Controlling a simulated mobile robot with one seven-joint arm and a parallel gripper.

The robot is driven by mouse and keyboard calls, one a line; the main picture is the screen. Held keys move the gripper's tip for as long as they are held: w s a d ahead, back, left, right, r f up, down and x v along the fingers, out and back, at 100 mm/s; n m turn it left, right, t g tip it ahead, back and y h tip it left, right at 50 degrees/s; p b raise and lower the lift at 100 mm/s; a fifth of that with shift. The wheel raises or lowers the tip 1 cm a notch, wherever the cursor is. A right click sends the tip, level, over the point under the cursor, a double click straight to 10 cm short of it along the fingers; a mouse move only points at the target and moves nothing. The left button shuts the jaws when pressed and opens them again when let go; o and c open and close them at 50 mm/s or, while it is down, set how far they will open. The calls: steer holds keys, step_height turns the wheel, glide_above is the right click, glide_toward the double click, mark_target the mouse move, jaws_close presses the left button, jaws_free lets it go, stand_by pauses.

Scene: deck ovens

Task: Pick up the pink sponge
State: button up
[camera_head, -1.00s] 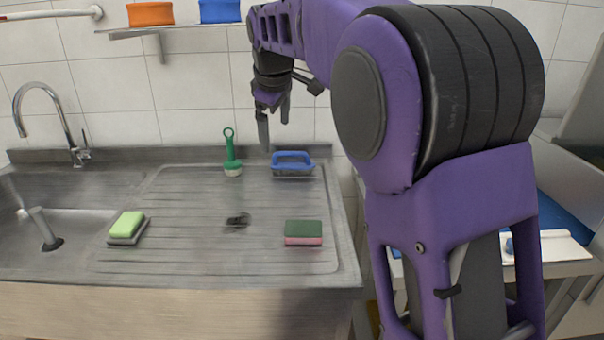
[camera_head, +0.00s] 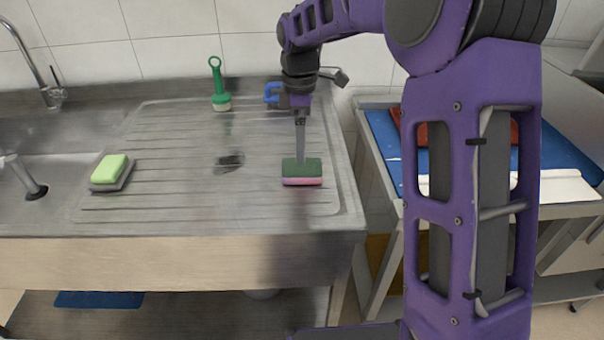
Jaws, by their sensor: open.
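The pink sponge (camera_head: 302,181) lies flat on the ribbed steel drainboard, right of its middle. It has a dark green scouring layer on top, and its pink side shows below along the front. My gripper (camera_head: 300,158) points down at it from above and behind. The fingers are seen edge-on, and the fingertips overlap the sponge's back part in the picture. I cannot tell whether they touch it. The gripper is open, and the sponge rests on the board.
A light green sponge (camera_head: 108,168) on a grey pad lies left, by the sink basin. A green-handled brush (camera_head: 219,88) stands at the back. A blue-handled brush (camera_head: 272,95) is partly hidden behind my gripper. A dark patch (camera_head: 230,162) marks the middle. A side table with a blue board (camera_head: 382,150) stands right.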

mark_target(302, 166)
steer(key=shift+d+f+b, duration=0.2)
steer(key=shift+f+b, duration=0.45)
steer(key=shift+f, duration=2.9)
steer(key=shift+c, duration=0.3)
steer(key=c, duration=1.1)
step_height(302, 166, up, 10)
steer(key=p, duration=0.2)
